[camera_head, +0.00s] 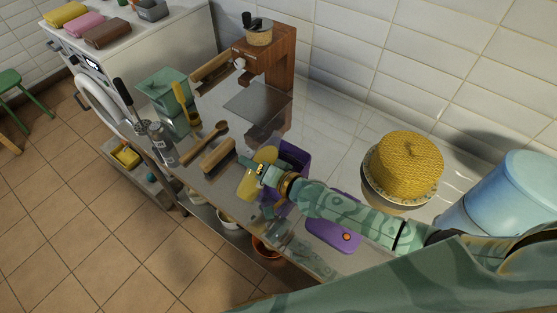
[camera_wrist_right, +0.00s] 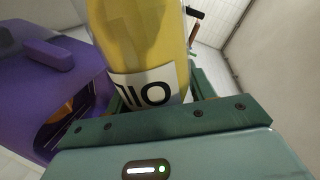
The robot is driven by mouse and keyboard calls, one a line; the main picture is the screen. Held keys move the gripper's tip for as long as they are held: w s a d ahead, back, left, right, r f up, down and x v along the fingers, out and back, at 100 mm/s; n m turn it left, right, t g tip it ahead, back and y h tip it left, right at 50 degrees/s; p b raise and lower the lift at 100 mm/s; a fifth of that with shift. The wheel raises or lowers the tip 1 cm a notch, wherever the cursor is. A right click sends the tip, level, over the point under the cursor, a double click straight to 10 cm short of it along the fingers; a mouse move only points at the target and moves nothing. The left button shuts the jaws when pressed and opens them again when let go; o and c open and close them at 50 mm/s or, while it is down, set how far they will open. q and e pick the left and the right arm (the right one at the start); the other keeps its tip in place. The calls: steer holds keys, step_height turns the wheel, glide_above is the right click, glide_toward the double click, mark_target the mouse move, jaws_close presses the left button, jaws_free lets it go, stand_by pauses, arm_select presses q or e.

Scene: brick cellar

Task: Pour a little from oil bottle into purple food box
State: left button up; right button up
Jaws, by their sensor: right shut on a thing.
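The oil bottle (camera_head: 246,184) is yellow and is held in my right gripper (camera_head: 262,172) over the counter's front part. In the right wrist view the bottle (camera_wrist_right: 150,38) stands between the green fingers (camera_wrist_right: 155,112), with a white label and black letters. In the head view its upper end leans toward the purple food box (camera_head: 293,155), just right of and behind it. The gripper and arm hide part of the box. A purple part (camera_wrist_right: 60,85) fills the left of the wrist view. I see no stream of oil. My left gripper is not in view.
A brush (camera_head: 218,157), wooden spoon (camera_head: 205,140) and grey bottle (camera_head: 161,143) are to the left. A yellow woven item (camera_head: 408,165) and blue bin (camera_head: 515,195) stand right.

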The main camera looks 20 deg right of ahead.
steer(key=shift+s+d+r, duration=0.1)
steer(key=shift+d, duration=0.1)
steer(key=shift+a, duration=0.1)
steer(key=shift+a, duration=0.15)
steer(key=shift+d, duration=0.2)
steer(key=shift+a, duration=0.25)
steer(key=shift+d+m, duration=0.25)
steer(key=shift+m, duration=0.05)
steer(key=shift+a+g, duration=0.25)
steer(key=shift+g, duration=0.05)
